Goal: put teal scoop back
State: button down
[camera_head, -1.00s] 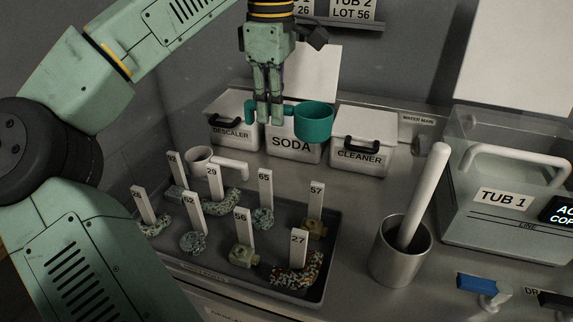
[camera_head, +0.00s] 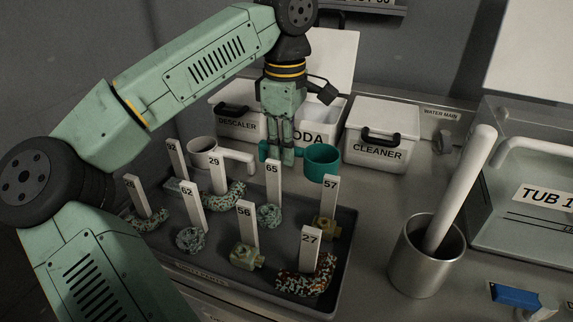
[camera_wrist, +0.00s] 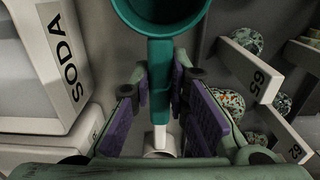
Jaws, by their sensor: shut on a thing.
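The teal scoop (camera_head: 322,162) is a round cup with a straight handle. My gripper (camera_head: 281,158) is shut on its handle, pointing down, just in front of the SODA box (camera_head: 322,112). In the wrist view the teal scoop (camera_wrist: 160,70) has its handle between the purple finger pads of my gripper (camera_wrist: 160,100), and its cup is cut off at the top edge. The SODA box stands with its lid up; the gripper and scoop hide part of its front. I cannot tell whether the scoop touches the counter.
A white scoop (camera_head: 205,150) stands left of my gripper. A dark tray (camera_head: 338,262) with several numbered tags and fittings lies in front. DESCALER (camera_head: 237,122) and CLEANER (camera_head: 380,135) boxes flank SODA. A metal cup (camera_head: 425,265) holds a white rod on the right.

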jog(key=shift+f, duration=2.15)
jog(key=c, duration=1.6)
grip_release()
jog(key=shift+o, duration=0.2)
notch_tip(320, 180, up, 12)
jog(key=shift+r+b, duration=0.15)
jog(key=shift+b, duration=0.15)
